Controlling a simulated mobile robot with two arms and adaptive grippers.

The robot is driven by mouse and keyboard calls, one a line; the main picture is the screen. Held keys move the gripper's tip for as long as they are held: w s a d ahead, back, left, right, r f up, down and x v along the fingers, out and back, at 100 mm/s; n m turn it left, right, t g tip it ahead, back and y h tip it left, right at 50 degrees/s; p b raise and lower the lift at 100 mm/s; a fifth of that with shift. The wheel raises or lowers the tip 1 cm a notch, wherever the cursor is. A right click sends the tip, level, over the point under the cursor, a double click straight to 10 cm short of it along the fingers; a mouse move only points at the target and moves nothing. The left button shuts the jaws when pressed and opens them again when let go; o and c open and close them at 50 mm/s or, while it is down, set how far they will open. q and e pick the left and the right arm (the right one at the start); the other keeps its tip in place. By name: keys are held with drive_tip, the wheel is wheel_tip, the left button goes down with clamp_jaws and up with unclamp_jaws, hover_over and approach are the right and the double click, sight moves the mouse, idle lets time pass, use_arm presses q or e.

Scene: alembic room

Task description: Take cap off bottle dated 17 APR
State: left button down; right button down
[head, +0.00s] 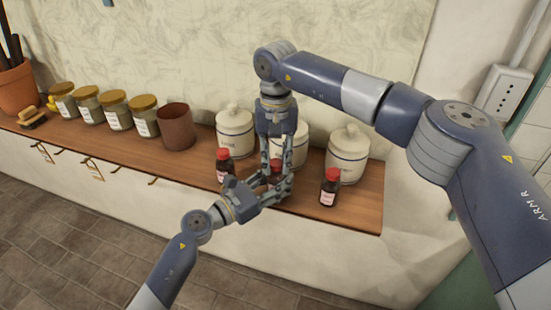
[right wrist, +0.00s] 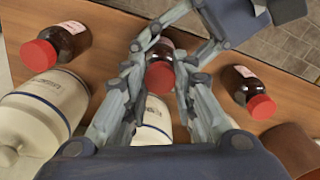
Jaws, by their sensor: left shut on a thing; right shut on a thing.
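Three dark bottles with red caps and pale labels stand on the wooden counter. The left one (head: 223,165) and the right one (head: 329,189) stand free. The middle bottle (head: 277,171) is between my grippers and partly hidden. My right gripper (head: 277,168) comes down from above and is shut on its red cap (right wrist: 160,78). My left gripper (head: 272,190) reaches in from the front left and is shut on the bottle's body. The right wrist view also shows the right bottle (right wrist: 68,40) and the left bottle (right wrist: 243,82). The label dates are too small to read.
Three white lidded jars (head: 347,155) stand close behind the bottles. A brown cylinder (head: 176,127), several glass jars with wooden lids (head: 115,112) and a terracotta pot (head: 17,88) stand farther left. The counter's front edge (head: 330,222) is near.

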sight(276, 164)
use_arm(q)
drive_tip(key=shift+d, duration=0.1)
use_arm(e)
drive_tip(key=shift+r, duration=0.2)
idle(0.4)
drive_tip(key=shift+r, duration=0.95)
drive_tip(key=shift+r, duration=2)
use_arm(q)
drive_tip(key=c, duration=0.9)
unclamp_jaws()
drive_tip(key=shift+a, duration=0.2)
